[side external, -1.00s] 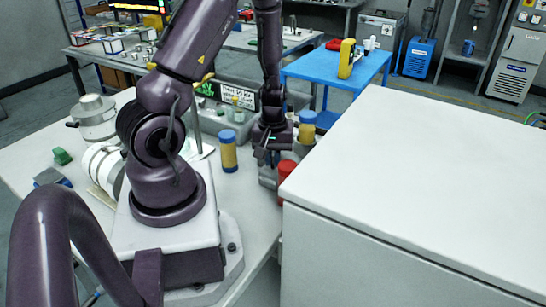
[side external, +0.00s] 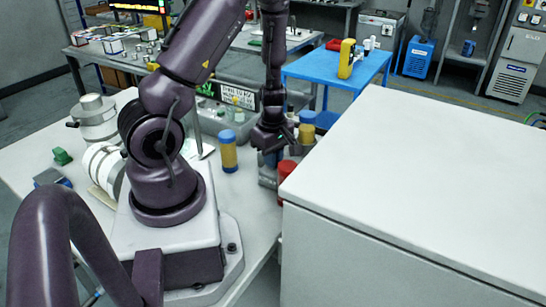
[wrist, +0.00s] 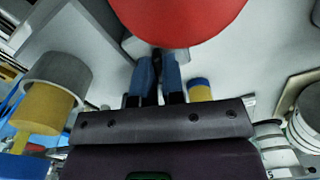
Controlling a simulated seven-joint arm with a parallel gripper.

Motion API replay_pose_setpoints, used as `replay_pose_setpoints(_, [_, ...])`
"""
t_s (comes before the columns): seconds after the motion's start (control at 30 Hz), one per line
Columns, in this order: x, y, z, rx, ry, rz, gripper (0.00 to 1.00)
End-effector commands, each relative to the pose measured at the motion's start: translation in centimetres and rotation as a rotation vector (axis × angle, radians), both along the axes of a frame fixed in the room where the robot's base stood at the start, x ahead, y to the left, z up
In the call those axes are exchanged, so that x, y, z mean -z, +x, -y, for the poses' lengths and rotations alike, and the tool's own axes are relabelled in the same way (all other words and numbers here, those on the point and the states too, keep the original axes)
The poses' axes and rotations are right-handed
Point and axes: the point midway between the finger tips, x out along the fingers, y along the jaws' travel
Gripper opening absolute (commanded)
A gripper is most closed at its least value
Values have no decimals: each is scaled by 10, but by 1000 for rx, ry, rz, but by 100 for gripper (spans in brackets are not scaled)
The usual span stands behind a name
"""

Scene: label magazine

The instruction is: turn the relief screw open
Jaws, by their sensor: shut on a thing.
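My gripper (side external: 268,150) points down at the grey block by the table's right edge, just left of the red knob (side external: 287,170). In the wrist view its blue-padded fingers (wrist: 158,62) are nearly together, with a small dark part between their tips. This part looks like the relief screw, but the fingers hide most of it and I cannot tell how far it is turned. The red knob (wrist: 180,18) looms large at the top of the wrist view, close beyond the fingertips.
A yellow cylinder with a blue cap (side external: 228,150) stands left of my gripper. Yellow and blue parts (side external: 306,130) stand close on its right. A large white cabinet (side external: 420,170) fills the right side. White cylindrical parts (side external: 95,118) stand on the table's left.

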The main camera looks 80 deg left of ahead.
Motion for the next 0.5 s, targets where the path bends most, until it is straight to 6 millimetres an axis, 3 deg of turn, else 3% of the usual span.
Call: replay_pose_setpoints(0.5, [0, 0, 0, -61, -2, 1, 0])
